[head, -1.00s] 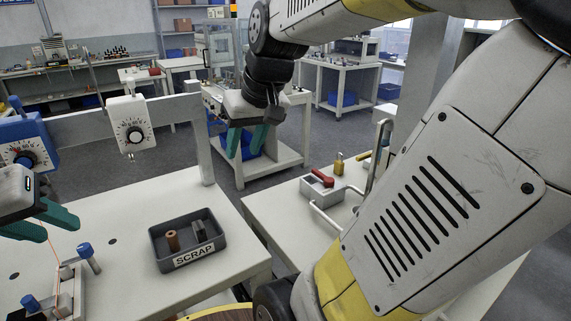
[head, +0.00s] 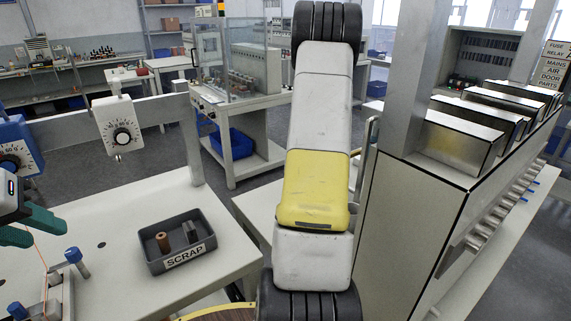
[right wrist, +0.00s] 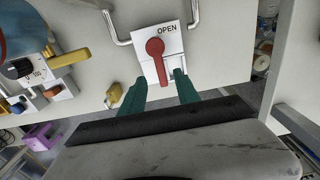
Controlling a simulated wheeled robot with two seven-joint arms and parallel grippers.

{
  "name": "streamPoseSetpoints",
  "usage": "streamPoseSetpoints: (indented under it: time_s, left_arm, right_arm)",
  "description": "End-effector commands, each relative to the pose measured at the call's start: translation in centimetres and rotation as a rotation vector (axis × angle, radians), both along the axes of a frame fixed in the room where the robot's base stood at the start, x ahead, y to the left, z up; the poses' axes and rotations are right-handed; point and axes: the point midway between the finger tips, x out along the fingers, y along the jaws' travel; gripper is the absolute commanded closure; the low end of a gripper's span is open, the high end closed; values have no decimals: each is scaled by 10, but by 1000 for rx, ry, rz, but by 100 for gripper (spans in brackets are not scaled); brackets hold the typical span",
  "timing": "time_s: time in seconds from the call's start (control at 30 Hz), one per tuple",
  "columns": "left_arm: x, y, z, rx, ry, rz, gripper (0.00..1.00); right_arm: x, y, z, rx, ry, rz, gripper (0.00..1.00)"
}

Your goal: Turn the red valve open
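The red valve lever (right wrist: 156,52) is on a white plate (right wrist: 172,42) marked OPEN in the right wrist view. Its round hub is toward the top of the picture and its handle points down toward my right gripper, not at the OPEN word. My right gripper (right wrist: 160,80) is open, with a green finger on each side of the handle's lower end; I cannot tell the height gap or any contact. In the head view my right arm hides the valve and the right gripper. My left gripper (head: 50,233) is open and empty at the left edge.
Bent metal rails (right wrist: 122,28) flank the valve plate. A yellow padlock-like piece (right wrist: 114,92) and a black dial (right wrist: 20,68) lie to its left. A grey SCRAP tray (head: 152,262) sits on the left table. A tall cabinet (head: 400,230) stands right of my arm.

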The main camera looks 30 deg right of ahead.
Motion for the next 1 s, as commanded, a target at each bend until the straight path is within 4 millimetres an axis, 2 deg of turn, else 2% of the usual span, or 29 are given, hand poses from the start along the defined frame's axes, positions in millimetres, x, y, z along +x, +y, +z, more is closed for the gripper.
streamPoseSetpoints:
  time_s: [0.17, 0.4, 0.53, 0.7, 0.9, 0.93, 1.0]
  left_arm:
    - [0, 0, 0, 0, 0, 0, 64]
    - [0, 0, 0, 0, 0, 0, 64]
    - [0, 0, 0, 0, 0, 0, 64]
    - [0, 0, 0, 0, 0, 0, 64]
    - [0, 0, 0, 0, 0, 0, 64]
    - [0, 0, 0, 0, 0, 0, 64]
    - [0, 0, 0, 0, 0, 0, 64]
  right_arm:
    - [0, -2, -18, 1, 6, 2, 62]
    - [-1, -1, -57, 2, 6, 1, 62]
    - [0, -2, -72, 2, 5, 1, 62]
    - [0, -2, -79, 1, 3, 1, 62]
    - [0, -2, -80, 1, 3, 1, 62]
    - [0, -2, -80, 1, 3, 1, 64]
    - [0, -2, -79, 1, 3, 1, 78]
